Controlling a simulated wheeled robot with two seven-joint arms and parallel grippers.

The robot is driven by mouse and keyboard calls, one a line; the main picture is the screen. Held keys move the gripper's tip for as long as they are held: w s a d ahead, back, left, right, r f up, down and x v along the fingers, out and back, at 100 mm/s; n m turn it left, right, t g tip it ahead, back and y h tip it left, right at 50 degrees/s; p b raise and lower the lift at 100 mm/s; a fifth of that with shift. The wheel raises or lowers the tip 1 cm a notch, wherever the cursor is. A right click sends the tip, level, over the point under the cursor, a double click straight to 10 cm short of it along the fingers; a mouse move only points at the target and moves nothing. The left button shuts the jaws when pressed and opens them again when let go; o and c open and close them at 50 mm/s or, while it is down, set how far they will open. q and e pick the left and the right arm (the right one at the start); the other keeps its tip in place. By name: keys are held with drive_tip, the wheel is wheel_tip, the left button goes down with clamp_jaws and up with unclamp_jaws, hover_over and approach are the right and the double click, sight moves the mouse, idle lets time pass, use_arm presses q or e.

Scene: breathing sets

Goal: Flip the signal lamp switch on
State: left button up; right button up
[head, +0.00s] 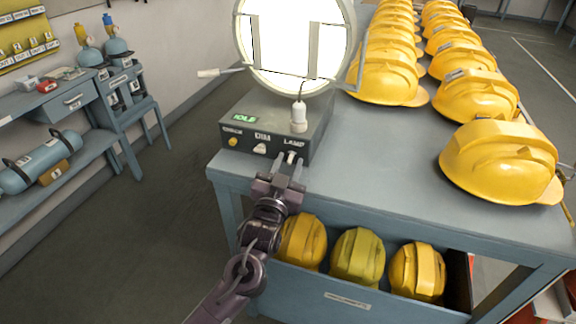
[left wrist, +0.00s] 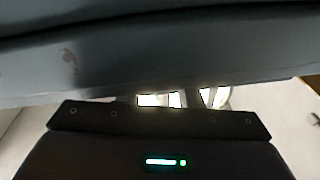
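A dark control box (head: 255,137) stands at the near left corner of the blue-grey table. A white bulb-like fitting (head: 299,118) stands on the box before a bright white round panel (head: 292,40). My left gripper (head: 287,168) is right at the lamp switch, its tips partly hiding it; I cannot tell whether they touch. Its opening is unclear. My right gripper is not in view.
Rows of yellow helmets (head: 499,160) cover the table's right side. More helmets lie in an open drawer (head: 345,303) below my left gripper. A handle (head: 210,73) sticks out left of the round panel. A side bench (head: 60,110) stands at left, with clear floor between.

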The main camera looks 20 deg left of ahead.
use_arm(q)
drive_tip(key=shift+s, duration=0.1)
drive_tip(key=shift+s+f, duration=0.2)
drive_tip(key=shift+s, duration=0.15)
drive_tip(key=s+b, duration=0.1)
drive_tip(key=s, duration=0.5)
drive_tip(key=shift+s+f, duration=0.35)
drive_tip(key=shift+s, duration=0.05)
drive_tip(key=shift+d, duration=0.1)
